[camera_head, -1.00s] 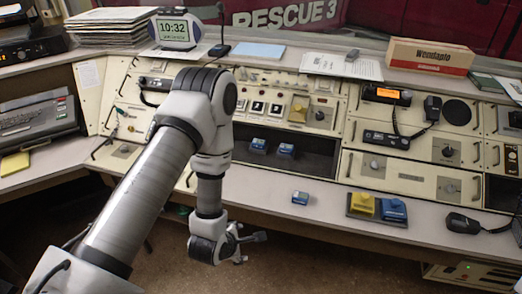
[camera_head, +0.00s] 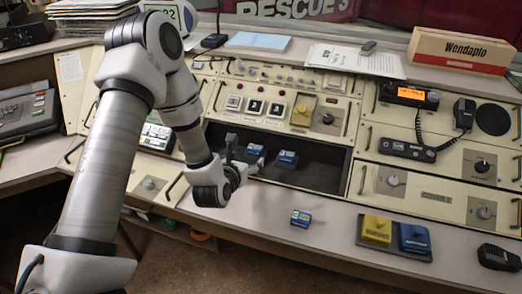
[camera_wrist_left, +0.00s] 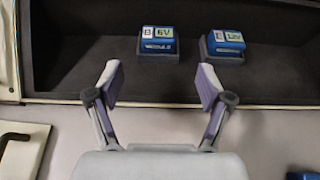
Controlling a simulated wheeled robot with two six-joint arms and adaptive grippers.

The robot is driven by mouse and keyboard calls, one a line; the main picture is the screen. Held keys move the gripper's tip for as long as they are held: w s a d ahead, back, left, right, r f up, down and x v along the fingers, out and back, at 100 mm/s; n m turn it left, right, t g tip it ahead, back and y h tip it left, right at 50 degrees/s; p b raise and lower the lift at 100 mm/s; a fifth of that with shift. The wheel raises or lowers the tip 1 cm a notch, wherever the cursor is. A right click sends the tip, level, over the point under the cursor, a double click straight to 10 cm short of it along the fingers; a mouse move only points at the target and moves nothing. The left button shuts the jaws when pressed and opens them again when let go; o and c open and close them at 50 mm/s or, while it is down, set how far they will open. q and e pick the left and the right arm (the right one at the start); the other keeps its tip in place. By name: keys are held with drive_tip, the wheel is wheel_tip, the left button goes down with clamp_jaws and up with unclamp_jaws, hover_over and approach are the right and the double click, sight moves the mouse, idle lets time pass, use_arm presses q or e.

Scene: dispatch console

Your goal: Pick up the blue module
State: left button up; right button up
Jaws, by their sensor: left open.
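Several blue modules are in view. Two small ones sit in the dark recess: the left one (camera_head: 255,150), marked B 6V in the wrist view (camera_wrist_left: 157,46), and the right one (camera_head: 287,158), marked E 12V there (camera_wrist_left: 227,39). A third small blue module (camera_head: 301,218) lies on the desk ledge. A larger blue block (camera_head: 414,237) stands beside a yellow block (camera_head: 376,228) on a grey plate. My left gripper (camera_head: 240,160) is open and empty at the recess's front edge. In the wrist view its spread fingers (camera_wrist_left: 160,84) are short of the B 6V module.
The recess (camera_head: 320,178) has a dark floor and a raised light front edge. Control panels with knobs and handles surround it. A handset (camera_head: 499,257) lies at the right of the ledge. A Wendaplo box (camera_head: 462,50) stands on the top shelf.

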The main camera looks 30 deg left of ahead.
sight(255, 148)
use_arm(q)
drive_tip(key=shift+w+a+f, duration=0.1)
drive_tip(key=shift+w+f, duration=0.3)
drive_tip(key=shift+f, duration=0.05)
drive_tip(key=x, duration=0.2)
drive_tip(key=r+p+x, duration=0.1)
drive_tip(key=x, duration=0.4)
drive_tip(key=shift+w+a+r, duration=0.2)
drive_tip(key=shift+w, duration=0.1)
drive_tip(key=shift+w+f, duration=0.2)
drive_tip(key=shift+w, duration=0.1)
drive_tip(key=shift+s+r, duration=0.1)
drive_tip(key=c, duration=1.3)
